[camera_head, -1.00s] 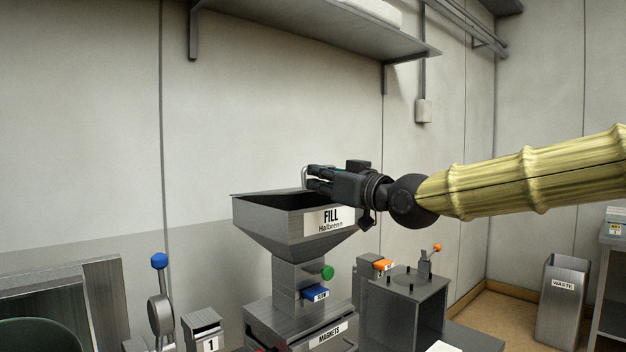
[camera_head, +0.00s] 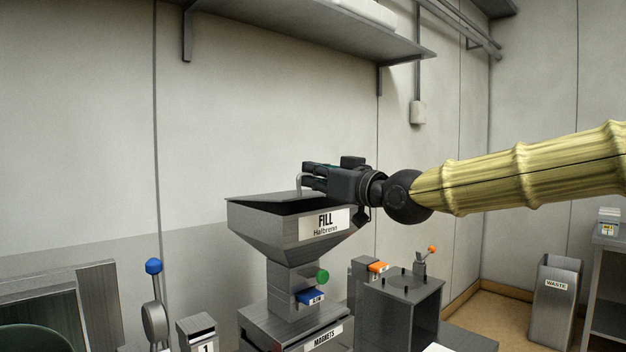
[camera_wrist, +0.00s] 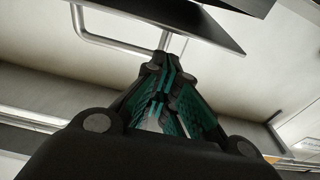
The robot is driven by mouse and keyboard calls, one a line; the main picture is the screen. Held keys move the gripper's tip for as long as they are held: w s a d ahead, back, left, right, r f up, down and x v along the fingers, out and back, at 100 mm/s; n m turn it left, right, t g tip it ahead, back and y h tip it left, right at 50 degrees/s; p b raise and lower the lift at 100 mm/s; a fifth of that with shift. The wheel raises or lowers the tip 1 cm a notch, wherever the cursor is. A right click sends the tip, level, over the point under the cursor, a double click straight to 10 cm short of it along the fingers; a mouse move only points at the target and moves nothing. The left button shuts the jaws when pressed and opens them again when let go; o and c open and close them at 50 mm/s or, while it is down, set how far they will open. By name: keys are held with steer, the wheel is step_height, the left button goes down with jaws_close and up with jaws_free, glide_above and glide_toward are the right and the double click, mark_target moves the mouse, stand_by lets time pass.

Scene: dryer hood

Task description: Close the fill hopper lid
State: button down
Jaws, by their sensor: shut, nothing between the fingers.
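The fill hopper (camera_head: 312,236) is a grey metal funnel with a FILL label. Its flat grey lid (camera_head: 258,196) lies at a low tilt over the top, with a dark gap beneath it toward the right. The bent metal lid handle (camera_head: 299,183) stands up at my fingertips. My gripper (camera_head: 306,179) is shut and empty, above the hopper's right side, with the arm coming from the right. In the wrist view, my closed fingers (camera_wrist: 160,62) point at the handle (camera_wrist: 112,42), very near it; I cannot tell whether they touch. A grey plate above it appears to be the lid.
A wall shelf (camera_head: 310,32) hangs above the hopper. A blue-knobbed lever (camera_head: 154,290) stands at the left. A grey box with an orange-knobbed lever (camera_head: 425,262) stands to the right. A waste bin (camera_head: 558,300) is farther right. The wall space left of my gripper is clear.

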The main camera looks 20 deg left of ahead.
steer(key=s+d+t+y+p, duration=0.1)
steer(key=s+d+p, duration=0.2)
steer(key=d+p, duration=0.85)
steer(key=s+p+x, duration=0.1)
steer(key=p+x, duration=0.5)
steer(key=x, duration=0.5)
steer(key=shift+w+a+f+p, duration=0.1)
steer(key=shift+f+p, duration=0.25)
steer(key=shift+f, duration=0.75)
steer(key=shift+w+a+f+p, duration=0.1)
steer(key=shift+f+p, duration=0.2)
steer(key=shift+f, duration=0.8)
steer(key=shift+f, duration=0.1)
